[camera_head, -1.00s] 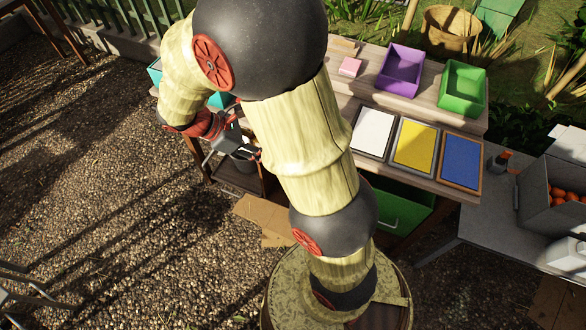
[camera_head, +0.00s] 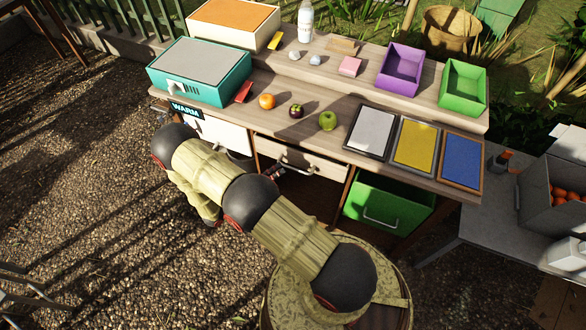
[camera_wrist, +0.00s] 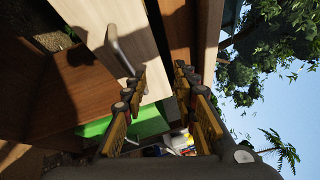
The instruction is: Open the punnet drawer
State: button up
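A pale wood drawer (camera_head: 302,160) with a bar handle sits under the middle of the counter; I take it as the punnet drawer. It looks shut or nearly so in the head view. In the wrist view, its front (camera_wrist: 145,45) fills the upper middle, with the metal handle (camera_wrist: 118,48) across it. My gripper (camera_wrist: 158,73) is open, its two fingers apart with nothing between them. The handle lies beside the left finger's tip; I cannot tell whether they touch.
A green bin drawer (camera_head: 385,205) is at the lower right, and a white front (camera_head: 222,134) at the left. On the counter are a teal warming box (camera_head: 195,95), an orange (camera_head: 267,101), a purple fruit (camera_head: 296,111), a green apple (camera_head: 328,121) and coloured panels (camera_head: 415,145).

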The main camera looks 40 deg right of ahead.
aim_at(293, 168)
notch_tip(293, 168, down, 5)
jog(key=n+t+h, duration=0.1)
jog(key=n+t, duration=0.1)
jog(key=n, duration=0.2)
jog(key=shift+t, duration=0.3)
jog(key=shift+s+d+r+b, duration=0.15)
jog(key=shift+d+b, duration=0.15)
jog(key=shift+d, duration=1)
jog(key=shift+s+d+r+b, duration=0.15)
jog(key=shift+d+b, duration=0.2)
jog(key=shift+d, duration=0.95)
jog(key=shift+s+d+r+b, duration=0.15)
jog(key=shift+d+b, duration=0.15)
jog(key=shift+d, duration=1)
jog(key=shift+c, duration=1)
grip_shut()
